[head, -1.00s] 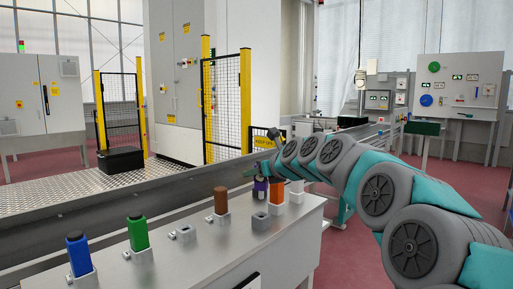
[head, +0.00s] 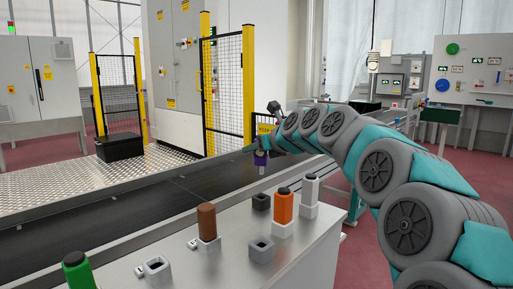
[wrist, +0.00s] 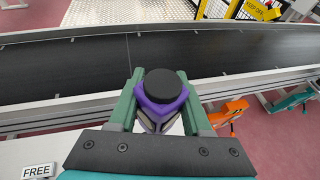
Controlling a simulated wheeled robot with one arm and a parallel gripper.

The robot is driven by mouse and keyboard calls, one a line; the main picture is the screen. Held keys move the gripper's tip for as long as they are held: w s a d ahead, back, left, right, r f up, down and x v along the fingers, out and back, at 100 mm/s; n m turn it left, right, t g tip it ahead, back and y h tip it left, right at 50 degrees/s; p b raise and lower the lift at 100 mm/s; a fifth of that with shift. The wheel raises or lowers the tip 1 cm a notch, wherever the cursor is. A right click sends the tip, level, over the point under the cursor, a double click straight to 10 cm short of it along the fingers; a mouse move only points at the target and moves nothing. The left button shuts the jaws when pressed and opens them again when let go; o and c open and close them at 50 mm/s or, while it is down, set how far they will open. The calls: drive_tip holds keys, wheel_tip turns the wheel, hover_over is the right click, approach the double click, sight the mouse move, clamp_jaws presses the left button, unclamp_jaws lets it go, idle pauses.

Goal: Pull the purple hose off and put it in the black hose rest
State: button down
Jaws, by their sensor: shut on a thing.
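The purple hose (head: 261,158) is held upright in my gripper (head: 260,152), above the far edge of the bench and clear of any socket. In the wrist view the purple hose (wrist: 161,101), with a round black top, sits between the two green fingers of my gripper (wrist: 160,100), which are shut on it. A dark, nearly black square rest (head: 261,202) stands empty on the bench, below and in front of the held hose; it looks like the black hose rest. The wrist view does not show it.
A brown hose (head: 206,221), an orange hose (head: 283,206), a white hose (head: 310,188) and a green hose (head: 77,272) stand on the bench. Grey sockets (head: 155,268) and (head: 261,249) are empty. A conveyor (head: 140,212) runs behind.

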sight(260, 168)
drive_tip(key=shift+f+b, duration=0.5)
drive_tip(key=shift+f, duration=2.3)
drive_tip(key=shift+f+p, duration=0.25)
drive_tip(key=shift+p, duration=0.2)
drive_tip(key=shift+f, duration=0.35)
drive_tip(key=shift+f, duration=1)
drive_tip(key=shift+s+f+b, duration=0.1)
drive_tip(key=shift+f+b, duration=0.2)
drive_tip(key=shift+f, duration=0.35)
drive_tip(key=shift+r, duration=0.1)
drive_tip(key=shift+r+p, duration=0.35)
drive_tip(key=shift+r, duration=1.35)
